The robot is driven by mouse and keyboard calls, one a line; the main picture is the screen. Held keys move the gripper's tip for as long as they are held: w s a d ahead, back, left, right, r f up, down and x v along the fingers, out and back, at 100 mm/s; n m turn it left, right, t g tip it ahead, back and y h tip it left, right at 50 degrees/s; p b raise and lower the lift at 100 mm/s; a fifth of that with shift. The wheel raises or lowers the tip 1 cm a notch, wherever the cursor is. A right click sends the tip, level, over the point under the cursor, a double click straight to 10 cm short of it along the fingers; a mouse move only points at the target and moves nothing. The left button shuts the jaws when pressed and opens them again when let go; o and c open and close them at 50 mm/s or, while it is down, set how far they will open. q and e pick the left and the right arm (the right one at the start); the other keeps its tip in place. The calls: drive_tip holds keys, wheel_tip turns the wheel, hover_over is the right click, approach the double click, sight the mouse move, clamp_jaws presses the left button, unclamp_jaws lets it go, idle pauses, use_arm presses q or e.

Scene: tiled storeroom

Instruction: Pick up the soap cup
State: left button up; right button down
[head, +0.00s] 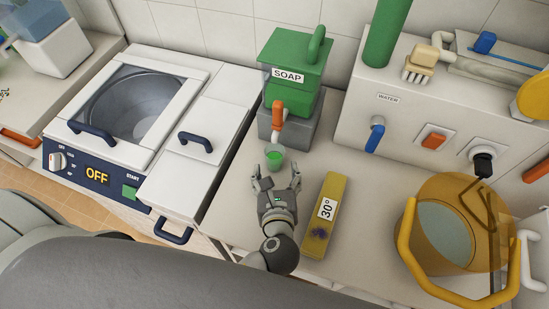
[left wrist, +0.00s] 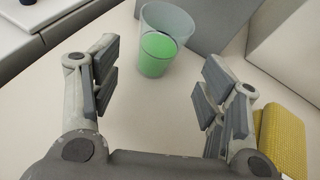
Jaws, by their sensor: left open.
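The soap cup (head: 274,161) is a small clear cup with green liquid in it. It stands upright on the counter below the orange-handled spout of the green soap dispenser (head: 295,65). In the left wrist view the cup (left wrist: 157,55) is ahead of the fingers, near the top middle. My left gripper (head: 277,178) is open and empty, with its fingers pointing at the cup. In the left wrist view the left gripper (left wrist: 158,85) has its fingers spread wide, and the cup lies just beyond the gap between them. My right gripper is not in view.
A yellow box (head: 326,215) marked 30° lies right of my left gripper. A washing machine (head: 130,110) showing OFF stands at the left. A water unit (head: 400,110) with a blue tap is at the right, with an amber jug (head: 455,225) in front.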

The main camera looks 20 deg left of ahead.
sight(276, 165)
use_arm(q)
drive_tip(key=p+x, duration=0.1)
drive_tip(key=x, duration=0.3)
drive_tip(key=shift+w+a, duration=0.15)
drive_tip(key=shift+w, duration=0.2)
drive_tip(key=shift+w+a+f, duration=0.15)
drive_tip(key=shift+w+f, duration=0.05)
drive_tip(key=shift+w, duration=0.05)
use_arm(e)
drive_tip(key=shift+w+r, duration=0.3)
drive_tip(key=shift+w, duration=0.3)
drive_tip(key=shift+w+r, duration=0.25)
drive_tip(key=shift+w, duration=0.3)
use_arm(q)
drive_tip(key=shift+c, duration=0.4)
drive_tip(key=c, duration=1.1)
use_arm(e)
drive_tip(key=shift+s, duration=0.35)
use_arm(q)
drive_tip(key=shift+r, duration=0.1)
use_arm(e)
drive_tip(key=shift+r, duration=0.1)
